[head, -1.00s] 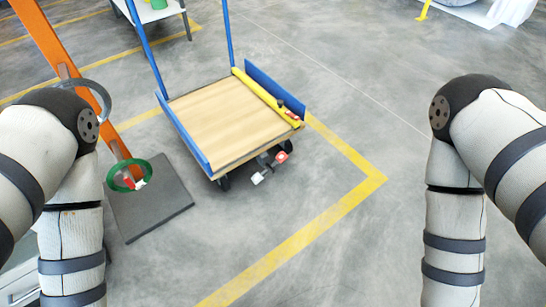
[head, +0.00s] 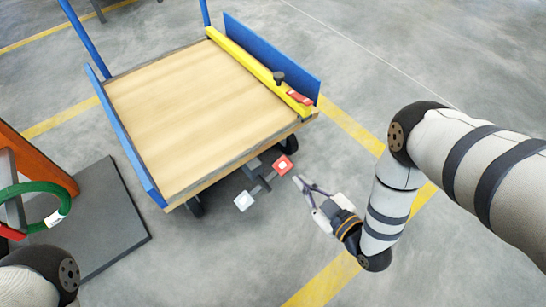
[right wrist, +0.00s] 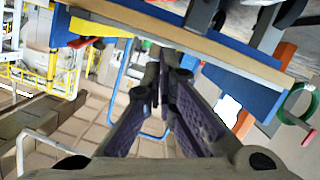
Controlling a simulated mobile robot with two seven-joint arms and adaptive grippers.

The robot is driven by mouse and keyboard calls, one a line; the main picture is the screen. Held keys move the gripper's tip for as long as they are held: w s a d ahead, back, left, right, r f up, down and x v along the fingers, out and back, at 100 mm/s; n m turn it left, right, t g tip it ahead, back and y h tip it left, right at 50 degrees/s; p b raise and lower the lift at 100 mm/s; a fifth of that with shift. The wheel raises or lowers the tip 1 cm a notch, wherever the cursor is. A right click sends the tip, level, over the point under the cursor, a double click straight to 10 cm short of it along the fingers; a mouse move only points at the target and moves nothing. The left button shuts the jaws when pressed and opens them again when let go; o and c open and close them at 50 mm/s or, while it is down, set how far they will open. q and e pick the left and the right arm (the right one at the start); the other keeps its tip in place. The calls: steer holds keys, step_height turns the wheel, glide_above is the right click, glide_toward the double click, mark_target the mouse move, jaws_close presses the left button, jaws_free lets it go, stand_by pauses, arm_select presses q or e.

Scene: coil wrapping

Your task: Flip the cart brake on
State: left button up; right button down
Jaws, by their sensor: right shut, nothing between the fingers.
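The cart (head: 185,115) has a wooden deck, blue side boards and a yellow bar along its right side. Its brake is a pair of pedals low at the near edge, a red pedal (head: 283,165) on the right and a white pedal (head: 243,201) on the left. My right gripper (head: 297,180) is shut and empty, its tips just right of and below the red pedal; I cannot tell whether they touch. In the right wrist view the closed fingers (right wrist: 163,65) point toward the deck edge (right wrist: 180,35). My left gripper is out of view.
An orange post (head: 35,165) with a green ring (head: 50,188) stands on a dark base plate (head: 115,225) at the left. Yellow floor lines (head: 325,280) run around the cart. The floor right of the cart is clear.

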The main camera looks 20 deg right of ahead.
steer(key=b, duration=0.4)
glide_above(285, 172)
steer(key=s+a, duration=0.1)
step_height(285, 172, down, 2)
steer(key=f, duration=0.1)
steer(key=f+b, duration=0.1)
steer(key=w+d+f+b, duration=0.1)
steer(key=shift+f, duration=0.4)
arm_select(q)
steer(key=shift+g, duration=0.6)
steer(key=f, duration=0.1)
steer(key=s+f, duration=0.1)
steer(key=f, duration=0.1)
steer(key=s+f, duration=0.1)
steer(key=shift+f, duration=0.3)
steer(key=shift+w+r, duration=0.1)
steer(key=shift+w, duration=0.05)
arm_select(e)
steer(key=shift+r, duration=0.1)
